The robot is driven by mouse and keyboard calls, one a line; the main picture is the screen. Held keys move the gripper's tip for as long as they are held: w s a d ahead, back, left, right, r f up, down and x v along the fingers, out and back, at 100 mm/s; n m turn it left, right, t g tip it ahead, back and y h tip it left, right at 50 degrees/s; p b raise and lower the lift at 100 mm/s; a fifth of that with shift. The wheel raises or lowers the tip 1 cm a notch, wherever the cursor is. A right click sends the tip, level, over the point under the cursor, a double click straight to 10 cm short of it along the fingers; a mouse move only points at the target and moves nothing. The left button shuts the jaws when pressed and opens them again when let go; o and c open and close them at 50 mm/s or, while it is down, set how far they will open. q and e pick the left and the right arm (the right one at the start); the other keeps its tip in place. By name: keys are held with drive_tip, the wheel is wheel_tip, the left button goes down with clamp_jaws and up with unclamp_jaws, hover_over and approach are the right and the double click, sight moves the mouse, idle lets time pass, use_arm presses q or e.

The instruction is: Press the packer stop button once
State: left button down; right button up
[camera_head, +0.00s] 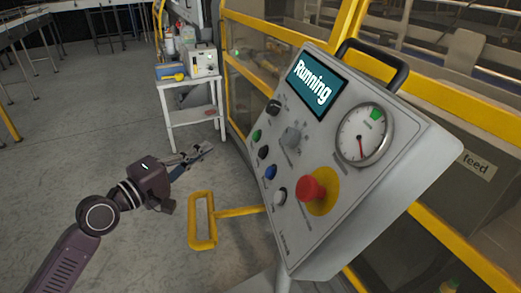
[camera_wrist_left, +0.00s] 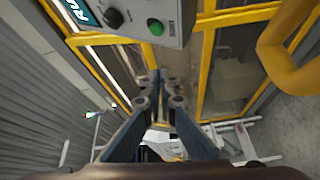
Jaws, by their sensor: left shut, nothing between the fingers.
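A grey control panel (camera_head: 335,225) fills the right of the head view; its screen (camera_head: 316,85) reads "Running". A large red mushroom button (camera_head: 311,188) sits on a yellow disc. A column of small green (camera_head: 257,135), black (camera_head: 262,153), blue (camera_head: 271,172) and white (camera_head: 280,196) buttons is to its left; their labels are too small to read. My left gripper (camera_head: 207,149) is shut and empty, left of the panel and apart from it. In the left wrist view its fingertips (camera_wrist_left: 161,78) are below the panel's corner, where a green button (camera_wrist_left: 155,27) shows.
A yellow bar handle (camera_head: 203,222) stands out below the panel's left side. A white side table (camera_head: 190,85) with several items is behind my left gripper. Yellow-framed machine guards (camera_head: 238,118) stand behind the panel.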

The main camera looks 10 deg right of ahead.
sight(261, 152)
use_arm(q)
drive_tip(key=s+d+r+g+h, duration=0.1)
drive_tip(key=s+d+r+h, duration=0.1)
drive_tip(key=r, duration=0.4)
drive_tip(key=shift+s+d+m, duration=0.25)
drive_tip(key=shift+s+m, duration=0.15)
drive_tip(key=shift+s, duration=0.35)
drive_tip(key=shift+d+f, duration=0.1)
drive_tip(key=d+f+p, duration=0.1)
drive_tip(key=d+f, duration=0.3)
drive_tip(key=d, duration=0.3)
drive_tip(key=shift+w+d+f, duration=0.15)
drive_tip(key=shift+w+d, duration=0.05)
drive_tip(key=shift+w, duration=0.25)
drive_tip(key=shift+d, duration=0.1)
idle(0.4)
drive_tip(key=shift+d+f, duration=0.25)
drive_tip(key=shift+d, duration=0.05)
